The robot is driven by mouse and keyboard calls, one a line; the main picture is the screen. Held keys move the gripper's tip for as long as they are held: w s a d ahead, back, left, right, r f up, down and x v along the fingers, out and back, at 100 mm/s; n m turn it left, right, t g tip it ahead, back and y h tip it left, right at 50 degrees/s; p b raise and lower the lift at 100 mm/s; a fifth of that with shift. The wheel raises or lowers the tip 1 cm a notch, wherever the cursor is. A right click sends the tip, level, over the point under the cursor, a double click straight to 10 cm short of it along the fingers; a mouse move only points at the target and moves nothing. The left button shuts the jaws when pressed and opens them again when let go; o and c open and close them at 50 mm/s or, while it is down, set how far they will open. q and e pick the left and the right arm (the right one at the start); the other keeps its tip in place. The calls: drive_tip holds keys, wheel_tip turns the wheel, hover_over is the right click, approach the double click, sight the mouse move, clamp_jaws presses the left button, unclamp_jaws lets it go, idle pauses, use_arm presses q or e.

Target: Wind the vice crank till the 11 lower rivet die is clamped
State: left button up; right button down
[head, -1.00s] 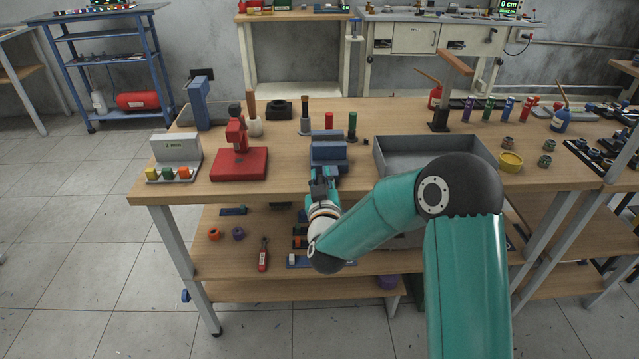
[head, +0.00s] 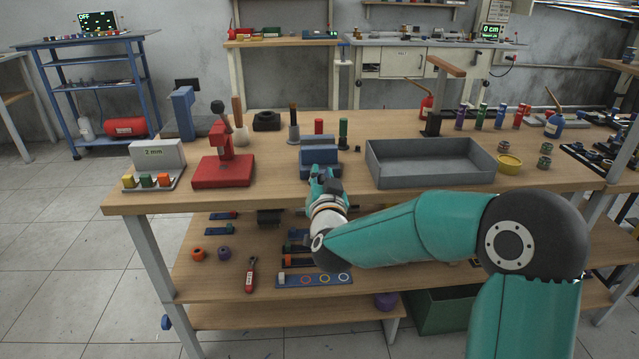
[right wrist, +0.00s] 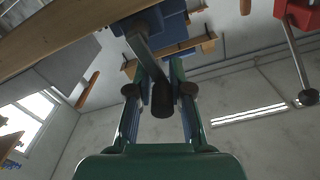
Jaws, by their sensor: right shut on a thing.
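The blue vice (head: 320,156) stands at the front edge of the wooden bench in the head view; its underside (right wrist: 172,28) shows at the top of the right wrist view. Its crank (right wrist: 140,42) has a grey arm ending in a dark handle (right wrist: 162,101). My right gripper (head: 326,187) is at the front of the vice. In the right wrist view its two fingers (right wrist: 160,84) are shut on the crank handle, one on each side. I cannot make out the 11 lower rivet die in the vice jaws. My left gripper is not in view.
A red press (head: 223,162) stands left of the vice, its lever also visible in the right wrist view (right wrist: 295,55). A grey tray (head: 430,176) is close on the right. Dark and green-topped upright tools (head: 343,134) stand behind. A shelf (head: 215,280) with parts lies below the bench.

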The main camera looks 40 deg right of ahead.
drive_tip(key=shift+a+f, duration=0.15)
drive_tip(key=shift+f, duration=0.2)
drive_tip(key=c, duration=1.2)
unclamp_jaws()
drive_tip(key=shift+o, duration=0.4)
drive_tip(key=shift+r, duration=0.2)
drive_tip(key=shift+s, duration=0.1)
drive_tip(key=v, duration=1.1)
drive_tip(key=shift+s, duration=0.3)
drive_tip(key=shift+a, duration=0.1)
